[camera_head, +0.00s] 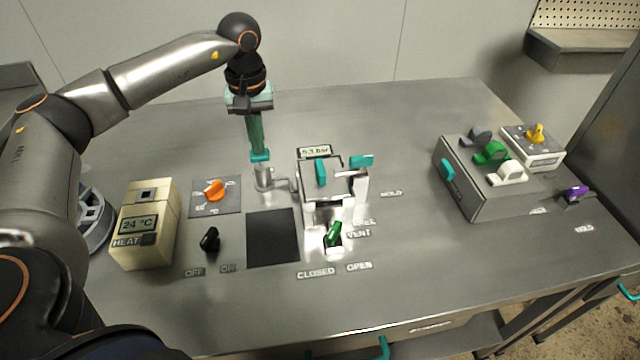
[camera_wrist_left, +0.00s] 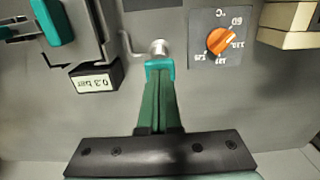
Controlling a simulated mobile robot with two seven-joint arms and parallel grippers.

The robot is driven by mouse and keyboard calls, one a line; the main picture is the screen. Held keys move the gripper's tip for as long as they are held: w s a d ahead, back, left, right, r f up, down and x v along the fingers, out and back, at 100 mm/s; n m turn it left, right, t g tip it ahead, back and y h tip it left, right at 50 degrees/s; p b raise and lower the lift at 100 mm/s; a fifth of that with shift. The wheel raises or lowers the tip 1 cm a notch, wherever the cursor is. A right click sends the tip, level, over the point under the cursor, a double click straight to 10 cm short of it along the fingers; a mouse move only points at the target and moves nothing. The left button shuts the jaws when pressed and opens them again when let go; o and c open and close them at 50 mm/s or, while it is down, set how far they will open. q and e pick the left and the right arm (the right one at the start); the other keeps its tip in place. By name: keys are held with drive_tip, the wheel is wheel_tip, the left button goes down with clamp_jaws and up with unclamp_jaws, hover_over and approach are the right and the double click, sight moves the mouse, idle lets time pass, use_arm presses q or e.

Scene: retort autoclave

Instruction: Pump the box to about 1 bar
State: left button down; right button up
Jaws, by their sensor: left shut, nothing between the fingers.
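The metal box (camera_head: 352,207) stands mid-table with teal handles on top. Its display (camera_head: 315,152) reads 0.3 bar, and the wrist view's display (camera_wrist_left: 95,82) also reads 0.3 bar. The pump, a small metal cylinder (camera_head: 265,179), stands left of the box, joined to it by a short pipe. It also shows in the wrist view (camera_wrist_left: 158,47). My left gripper (camera_head: 259,150) points down directly over the pump, its green fingers shut and empty. My right gripper is out of view.
A green vent lever (camera_head: 334,235) stands in front of the box by CLOSED and OPEN labels. A beige heater (camera_head: 145,225), orange dial (camera_head: 214,189) and black switch (camera_head: 210,240) are at left. A grey console (camera_head: 490,197) with coloured knobs is at right.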

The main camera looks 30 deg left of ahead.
use_arm(q)
drive_tip(key=shift+s+f+b, duration=0.1)
drive_tip(key=shift+f+b, duration=0.2)
drive_tip(key=shift+f, duration=0.4)
drive_tip(key=shift+r+p, duration=0.85)
drive_tip(key=shift+r, duration=0.05)
drive_tip(key=shift+f+b, duration=0.55)
drive_tip(key=shift+f, duration=0.4)
drive_tip(key=shift+r, duration=0.2)
drive_tip(key=shift+r+p, duration=0.75)
drive_tip(key=shift+p, duration=0.15)
